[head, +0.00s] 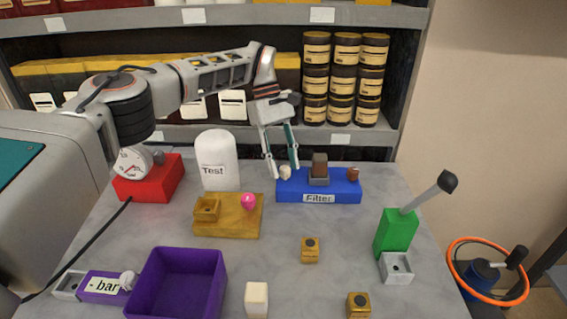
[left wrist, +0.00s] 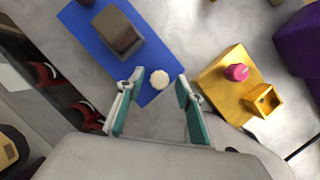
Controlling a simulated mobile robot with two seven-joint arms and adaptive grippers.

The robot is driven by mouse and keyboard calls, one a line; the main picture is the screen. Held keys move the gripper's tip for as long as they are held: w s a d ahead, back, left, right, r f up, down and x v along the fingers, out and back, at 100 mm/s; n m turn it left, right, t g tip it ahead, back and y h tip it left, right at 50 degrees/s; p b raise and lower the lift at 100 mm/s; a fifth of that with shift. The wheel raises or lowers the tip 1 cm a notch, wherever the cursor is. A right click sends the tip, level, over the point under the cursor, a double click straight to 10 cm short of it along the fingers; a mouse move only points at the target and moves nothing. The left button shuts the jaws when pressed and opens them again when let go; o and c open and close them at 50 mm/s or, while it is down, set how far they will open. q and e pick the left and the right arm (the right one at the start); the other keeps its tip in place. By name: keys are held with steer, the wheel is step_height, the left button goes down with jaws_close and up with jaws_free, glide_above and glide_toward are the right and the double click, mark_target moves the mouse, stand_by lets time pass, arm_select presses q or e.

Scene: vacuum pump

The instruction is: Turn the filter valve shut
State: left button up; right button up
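The blue block labelled Filter (head: 345,190) stands toward the back of the table. At its left end is a small white knob (head: 285,173); at its right end is a small brown knob (head: 353,174). A brown block in a grey holder (head: 319,170) sits between them. My left gripper (head: 284,169) points down with its fingers apart, around or just above the white knob. In the left wrist view the white knob (left wrist: 160,79) lies between the fingertips, with a gap on both sides. I cannot tell the exact height. My right gripper is not in view.
The white Test dome (head: 219,165) and yellow block with a pink knob (head: 228,224) are left of the blue block. A red gauge block (head: 165,185), purple bin (head: 180,285) and green block with a lever (head: 396,232) stand around. Shelves rise behind.

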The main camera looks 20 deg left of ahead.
arm_select(q)
steer(key=v, duration=0.7)
steer(key=shift+r, duration=0.25)
stand_by(0.3)
